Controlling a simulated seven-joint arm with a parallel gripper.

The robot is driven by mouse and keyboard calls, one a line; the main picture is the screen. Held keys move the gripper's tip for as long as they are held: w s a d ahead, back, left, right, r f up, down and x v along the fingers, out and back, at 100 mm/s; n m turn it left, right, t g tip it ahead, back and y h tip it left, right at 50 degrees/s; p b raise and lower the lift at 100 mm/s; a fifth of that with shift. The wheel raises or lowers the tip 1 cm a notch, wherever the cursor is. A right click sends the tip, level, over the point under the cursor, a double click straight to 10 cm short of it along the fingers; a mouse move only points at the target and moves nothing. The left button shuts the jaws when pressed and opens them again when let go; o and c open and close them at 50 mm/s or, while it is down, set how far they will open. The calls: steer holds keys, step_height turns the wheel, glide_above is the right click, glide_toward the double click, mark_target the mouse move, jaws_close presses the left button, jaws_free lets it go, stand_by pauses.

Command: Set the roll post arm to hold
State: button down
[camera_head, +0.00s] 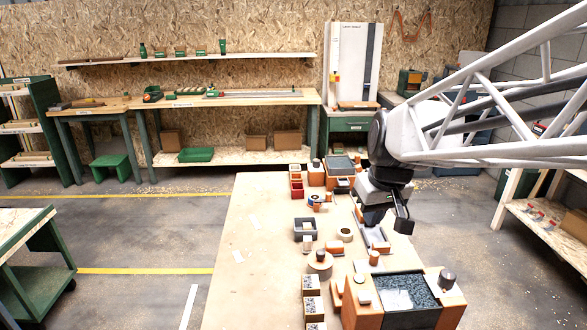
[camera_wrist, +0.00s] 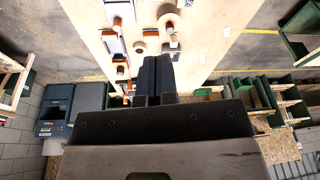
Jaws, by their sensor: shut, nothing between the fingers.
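My gripper (camera_head: 373,217) hangs above the right side of the pale worktable (camera_head: 245,250) in the head view. In the wrist view its two dark fingers (camera_wrist: 152,75) lie together, shut and empty. Several small orange and grey fixtures stand along the table. They include a round base with a dark knob (camera_head: 320,261), a pale ring (camera_head: 345,234) and a large orange block with a speckled dark top (camera_head: 405,292). I cannot tell which fixture is the roll post or how its arm is set. My gripper and wrist hide part of the table's right side.
A grey open bin (camera_head: 305,229) and red bins (camera_head: 296,187) stand on the table. At the far end is an orange unit with a dark top (camera_head: 339,165). The table's left half is mostly bare. A wooden shelf (camera_head: 549,228) stands to the right.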

steer(key=w+d+f+n, duration=0.2)
steer(key=w+f, duration=0.4)
steer(key=w, duration=0.9)
steer(key=w+d+f+n+y, duration=0.1)
steer(key=w+d+f, duration=0.3)
steer(key=w, duration=1.1)
steer(key=w+d+f+n+y, duration=0.1)
steer(key=w+d+f+n, duration=0.2)
steer(key=w+f, duration=0.5)
steer(key=w, duration=0.8)
steer(key=shift+d+t, duration=0.25)
steer(key=shift+t, duration=0.05)
steer(key=shift+w, duration=0.1)
steer(key=shift+f, duration=0.1)
glide_above(331, 201)
steer(key=s+d, duration=0.1)
steer(key=s, duration=0.1)
steer(key=shift+w+d+f, duration=0.1)
steer(key=shift+f, duration=2.2)
steer(key=shift+w+d+f, duration=0.1)
steer(key=shift+f, duration=2.15)
